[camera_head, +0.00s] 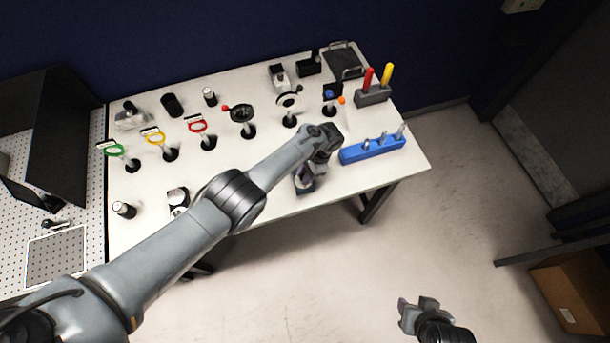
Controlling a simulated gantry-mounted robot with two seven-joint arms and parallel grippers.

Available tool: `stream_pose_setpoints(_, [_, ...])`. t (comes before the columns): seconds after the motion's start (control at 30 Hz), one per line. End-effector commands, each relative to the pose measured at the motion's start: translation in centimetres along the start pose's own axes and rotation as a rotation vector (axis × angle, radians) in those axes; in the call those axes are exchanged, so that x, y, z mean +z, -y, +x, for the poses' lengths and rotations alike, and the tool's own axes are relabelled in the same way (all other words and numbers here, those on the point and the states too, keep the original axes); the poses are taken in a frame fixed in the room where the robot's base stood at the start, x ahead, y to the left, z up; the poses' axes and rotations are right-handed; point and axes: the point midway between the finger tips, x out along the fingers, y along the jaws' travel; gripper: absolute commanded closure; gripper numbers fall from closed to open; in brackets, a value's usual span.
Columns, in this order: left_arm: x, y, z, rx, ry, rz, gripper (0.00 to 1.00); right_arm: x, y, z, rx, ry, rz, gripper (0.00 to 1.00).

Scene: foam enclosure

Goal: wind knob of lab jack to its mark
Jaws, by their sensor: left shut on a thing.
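My left arm reaches across the white table, and its gripper (312,174) points down near the table's front edge. It is shut on a small part of a dark device, which I take to be the lab jack (305,187). The gripper and wrist cover most of this device, so its knob and mark cannot be made out. My right gripper (418,303) is at the lower right, in front of the table and over bare floor. Its fingers look apart, with nothing between them.
A blue rack (372,149) with small pieces stands right of the left gripper. Behind are a white dial (289,101), a black handwheel (242,114) and green, yellow and red rings on stands. A grey block (373,96) holds red and yellow handles.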

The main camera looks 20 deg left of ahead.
Motion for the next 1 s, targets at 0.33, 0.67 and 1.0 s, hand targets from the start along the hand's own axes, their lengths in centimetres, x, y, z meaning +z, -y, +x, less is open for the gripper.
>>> stream_pose_setpoints(0.33, [-0.05, 0.24, -0.09, 0.126, -0.003, -0.305, 1.0, 0.27, 0.05, 0.85, -0.001, 0.0, 0.001, 0.57])
stream_pose_setpoints(0.67, [0.08, 0.38, -0.1, 0.231, -0.002, -0.557, 1.0, 0.33, -0.1, 0.9, 0.004, 0.001, -0.005, 0.57])
stream_pose_setpoints(1.0, [0.14, 0.46, -0.09, 0.291, -0.002, -0.702, 1.0, 0.31, -0.17, 0.8, 0.006, 0.001, -0.008, 0.57])
